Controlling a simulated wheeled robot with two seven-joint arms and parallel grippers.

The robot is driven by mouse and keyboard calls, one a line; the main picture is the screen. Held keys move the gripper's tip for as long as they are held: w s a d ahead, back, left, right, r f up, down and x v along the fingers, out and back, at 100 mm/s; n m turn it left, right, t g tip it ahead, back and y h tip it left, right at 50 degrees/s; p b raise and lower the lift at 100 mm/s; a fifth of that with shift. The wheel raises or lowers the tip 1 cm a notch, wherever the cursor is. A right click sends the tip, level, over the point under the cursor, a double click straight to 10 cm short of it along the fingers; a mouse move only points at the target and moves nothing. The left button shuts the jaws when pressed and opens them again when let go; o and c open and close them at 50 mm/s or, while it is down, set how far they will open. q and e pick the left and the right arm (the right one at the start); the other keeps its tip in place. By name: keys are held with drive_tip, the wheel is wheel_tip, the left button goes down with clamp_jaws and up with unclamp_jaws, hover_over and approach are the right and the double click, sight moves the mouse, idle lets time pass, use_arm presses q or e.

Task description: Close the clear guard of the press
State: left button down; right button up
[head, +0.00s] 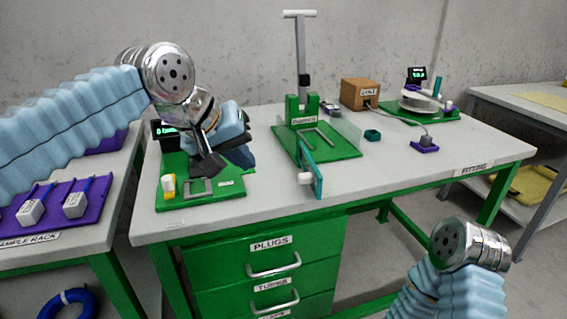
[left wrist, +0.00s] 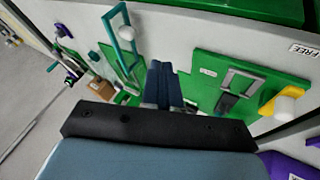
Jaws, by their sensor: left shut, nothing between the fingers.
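The press stands at the middle of the table, a green base (head: 338,150) with a tall grey column (head: 301,50) and a white T-handle on top. Its guard (head: 317,181), a teal frame with a white knob (head: 305,178), stands out from the base toward the table's front edge, so it is open. The guard frame also shows in the left wrist view (left wrist: 109,27). My left gripper (head: 247,162) is shut and empty, left of the press and apart from the guard. Its dark blue fingers (left wrist: 161,66) point toward the gap between the two green boards. My right gripper is out of view.
A green fixture board (head: 222,191) with a grey clamp and yellow-white knob lies below my left gripper. A brown box (head: 360,94), teal cup (head: 372,135) and purple block (head: 425,146) stand right of the press. Bare tabletop lies front right.

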use_arm(q)
drive_tip(key=x, duration=1)
drive_tip(key=shift+r, duration=0.1)
drive_tip(key=shift+w+d+r, duration=0.1)
drive_tip(key=shift+w+d, duration=0.05)
drive_tip(key=shift+d, duration=0.45)
drive_tip(key=shift+w+d, duration=0.15)
drive_tip(key=shift+d, duration=0.5)
drive_tip(key=shift+w+d, duration=0.15)
drive_tip(key=shift+d, duration=0.55)
